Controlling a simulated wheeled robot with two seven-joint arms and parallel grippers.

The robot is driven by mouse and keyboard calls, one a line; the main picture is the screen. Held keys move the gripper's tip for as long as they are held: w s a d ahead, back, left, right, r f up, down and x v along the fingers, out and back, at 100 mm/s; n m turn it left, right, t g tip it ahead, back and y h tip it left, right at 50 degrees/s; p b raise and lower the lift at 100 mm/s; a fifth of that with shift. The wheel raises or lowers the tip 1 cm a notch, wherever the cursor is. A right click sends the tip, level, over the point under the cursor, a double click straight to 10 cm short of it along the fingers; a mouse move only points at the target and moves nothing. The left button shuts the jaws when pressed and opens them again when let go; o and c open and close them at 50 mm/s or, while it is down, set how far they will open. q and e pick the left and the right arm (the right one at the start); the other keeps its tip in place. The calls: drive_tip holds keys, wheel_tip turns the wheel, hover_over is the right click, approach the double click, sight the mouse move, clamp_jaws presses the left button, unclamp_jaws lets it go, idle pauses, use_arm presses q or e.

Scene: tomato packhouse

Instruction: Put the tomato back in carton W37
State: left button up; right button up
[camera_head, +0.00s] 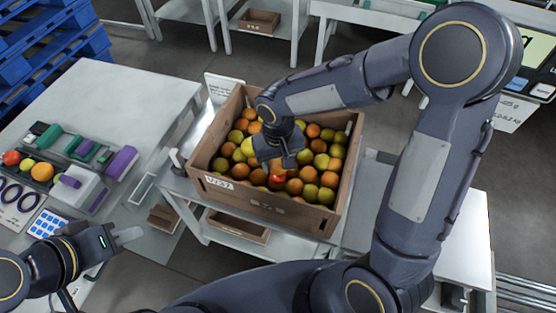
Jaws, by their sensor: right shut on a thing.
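Carton W37 (263,204) is an open brown box with a "W37" label on its front wall, filled with orange, yellow and green tomatoes. My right gripper (278,168) reaches down inside the carton, over the middle of the fruit. It is shut on a red tomato (277,181), which shows just below the fingers among the others. Whether this tomato touches the fruit beneath cannot be told. My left gripper (128,236) is at the lower left, away from the carton, with no fruit visible in it; its finger gap is unclear.
The carton stands on a grey stand (178,186) with a lower shelf. A left table (125,95) holds several coloured tomatoes (42,172), green and purple items, and a blue-patterned card (47,224). Blue pallets (60,40) stand behind. My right arm spans the right side.

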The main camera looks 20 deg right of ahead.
drive_tip(key=shift+f+b, duration=0.6)
idle(0.6)
drive_tip(key=o, duration=0.8)
drive_tip(key=c, duration=0.3)
drive_tip(key=shift+r+p, duration=2.65)
drive_tip(key=shift+r, duration=0.9)
